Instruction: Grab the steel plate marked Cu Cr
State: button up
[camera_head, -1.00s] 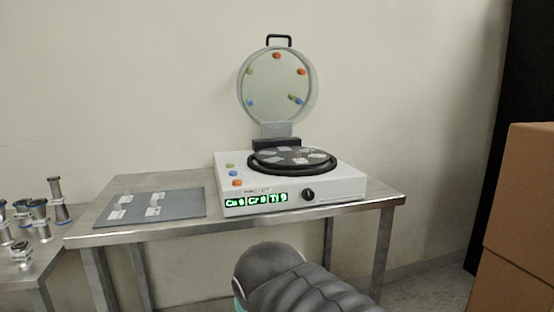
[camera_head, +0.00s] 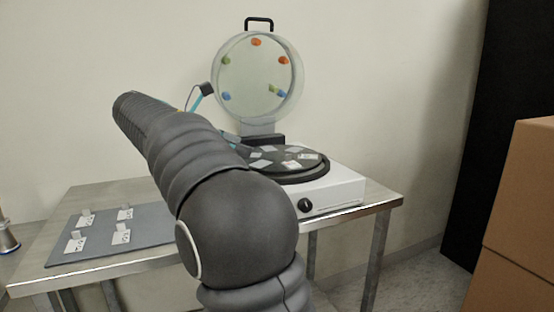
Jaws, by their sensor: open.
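Several small steel plates with white labels stand on a grey mat (camera_head: 150,236) at the left of the table, among them a front left plate (camera_head: 75,242), a front right plate (camera_head: 121,234) and a back right plate (camera_head: 125,213). The labels are too small to read, so I cannot tell which is marked Cu Cr. My arm crosses the middle of the view and hides much of the machine. My gripper (camera_head: 238,147) shows only in part behind the arm, near the left edge of the machine's dark round plate (camera_head: 311,164). It is open; nothing is visibly held.
The white machine (camera_head: 337,190) has its round clear lid (camera_head: 300,88) raised, with coloured knobs. Pale pieces lie on its dark plate. The steel table (camera_head: 60,206) has bare room behind the mat. Cardboard boxes (camera_head: 520,190) stand at the right.

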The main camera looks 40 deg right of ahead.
aim_at(292, 161)
jog(key=shift+w+d+r, duration=0.15)
jog(key=shift+w, duration=0.1)
jog(key=shift+d, duration=0.3)
jog(key=b+x, duration=0.2)
jog(key=x, duration=1.1)
jog(key=c, duration=1.2)
